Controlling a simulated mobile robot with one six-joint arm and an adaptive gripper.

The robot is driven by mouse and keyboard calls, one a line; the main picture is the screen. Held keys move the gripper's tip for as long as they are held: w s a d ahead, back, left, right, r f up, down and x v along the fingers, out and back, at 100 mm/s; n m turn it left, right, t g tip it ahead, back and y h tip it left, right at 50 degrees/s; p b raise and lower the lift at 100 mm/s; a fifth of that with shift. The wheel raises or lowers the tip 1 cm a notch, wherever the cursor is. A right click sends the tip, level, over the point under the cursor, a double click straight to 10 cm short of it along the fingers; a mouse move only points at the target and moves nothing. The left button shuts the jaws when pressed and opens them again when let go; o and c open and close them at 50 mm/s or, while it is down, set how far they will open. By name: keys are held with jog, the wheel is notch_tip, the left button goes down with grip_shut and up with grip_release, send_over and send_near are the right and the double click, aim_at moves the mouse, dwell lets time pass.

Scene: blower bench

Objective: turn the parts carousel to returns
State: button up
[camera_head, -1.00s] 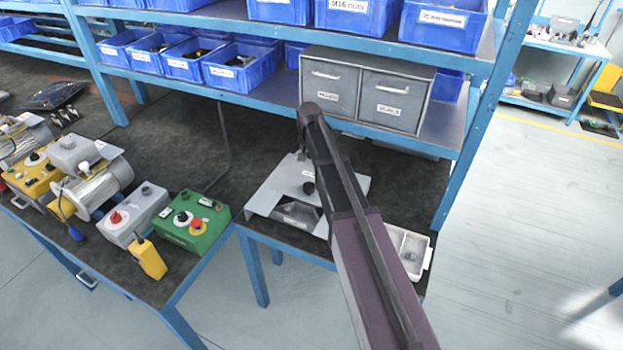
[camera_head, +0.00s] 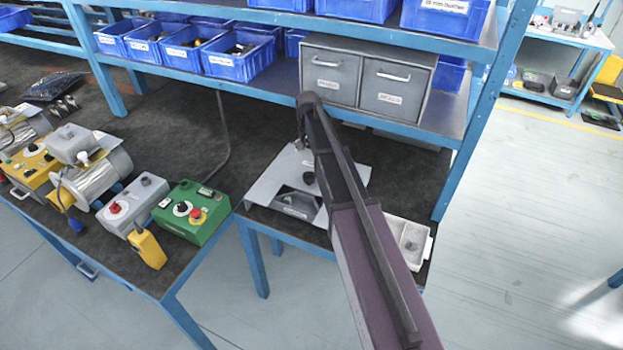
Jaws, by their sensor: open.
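The parts carousel seems to be the grey sheet-metal unit (camera_head: 268,190) on the bench extension. It has a dark knob (camera_head: 308,178) on top and a cut-out window (camera_head: 297,203) near its front edge. A label shows in the window, too small to read. My arm reaches over the unit from the lower right and covers its right part. My gripper (camera_head: 302,143) points down by the unit's back edge, left of the arm's end. It is open, small in view and partly hidden by the arm. I cannot tell whether it touches anything.
A white tray (camera_head: 408,240) sits right of the unit, partly behind my arm. A grey two-drawer cabinet (camera_head: 400,88) and blue bins (camera_head: 240,62) stand on the shelf behind. A green control box (camera_head: 190,212) stands to the left.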

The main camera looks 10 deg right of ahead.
aim_at(310, 176)
jog(key=shift+f+b, duration=5.8)
jog(key=shift+f, duration=0.3)
jog(key=c, duration=1.3)
jog(key=shift+d, duration=0.25)
